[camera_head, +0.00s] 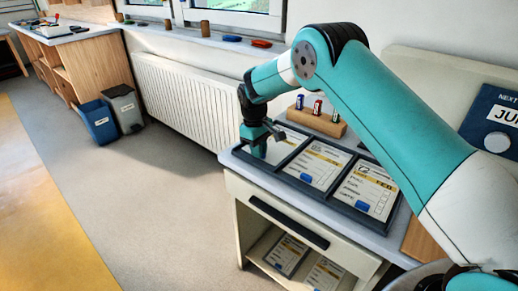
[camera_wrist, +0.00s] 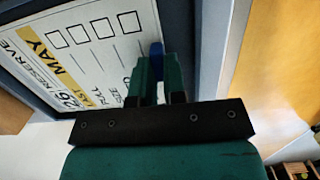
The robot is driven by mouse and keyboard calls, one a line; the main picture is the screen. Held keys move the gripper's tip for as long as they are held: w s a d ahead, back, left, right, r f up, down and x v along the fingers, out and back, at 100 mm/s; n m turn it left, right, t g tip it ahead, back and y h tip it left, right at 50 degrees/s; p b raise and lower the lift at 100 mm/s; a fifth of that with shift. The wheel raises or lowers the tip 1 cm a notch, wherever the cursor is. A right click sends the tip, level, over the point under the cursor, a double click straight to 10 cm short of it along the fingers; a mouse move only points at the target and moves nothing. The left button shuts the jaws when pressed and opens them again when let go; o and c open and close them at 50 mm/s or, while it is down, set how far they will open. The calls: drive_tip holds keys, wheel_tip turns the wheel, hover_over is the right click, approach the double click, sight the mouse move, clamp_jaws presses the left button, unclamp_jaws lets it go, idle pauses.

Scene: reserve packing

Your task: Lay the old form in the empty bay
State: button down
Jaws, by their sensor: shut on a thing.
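My gripper (camera_head: 260,149) is at the left bay of the dark tray on the counter. In the wrist view my gripper (camera_wrist: 156,75) is shut on a blue tab (camera_wrist: 156,48) at the edge of a form (camera_wrist: 90,45). That form is white with a yellow band reading MAY, and has checkboxes. It lies flat within or just over the left bay (camera_head: 240,150), inside a dark frame; I cannot tell whether it touches the bay floor. The arm partly hides it in the head view.
The middle bay holds a form (camera_head: 318,165) and the right bay another (camera_head: 366,191), each with a blue tab. A wooden block with small bottles (camera_head: 317,118) stands behind. Two more forms (camera_head: 287,254) lie on the shelf below. A calendar (camera_head: 495,118) is at right.

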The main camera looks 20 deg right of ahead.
drive_tip(key=c, duration=1.2)
unclamp_jaws()
drive_tip(key=s+a+r, duration=0.1)
drive_tip(key=s+r, duration=0.1)
drive_tip(key=r, duration=0.7)
drive_tip(key=s+a+r, duration=0.1)
drive_tip(key=s+r, duration=0.1)
drive_tip(key=r, duration=0.7)
drive_tip(key=s+r+y, duration=0.1)
drive_tip(key=s, duration=1)
drive_tip(key=s+a+r+y, duration=0.1)
drive_tip(key=s+y, duration=0.1)
drive_tip(key=s, duration=1)
drive_tip(key=s+a+r+t+y, duration=0.1)
drive_tip(key=s+y, duration=0.1)
drive_tip(key=s, duration=1)
drive_tip(key=shift+a+r, duration=0.25)
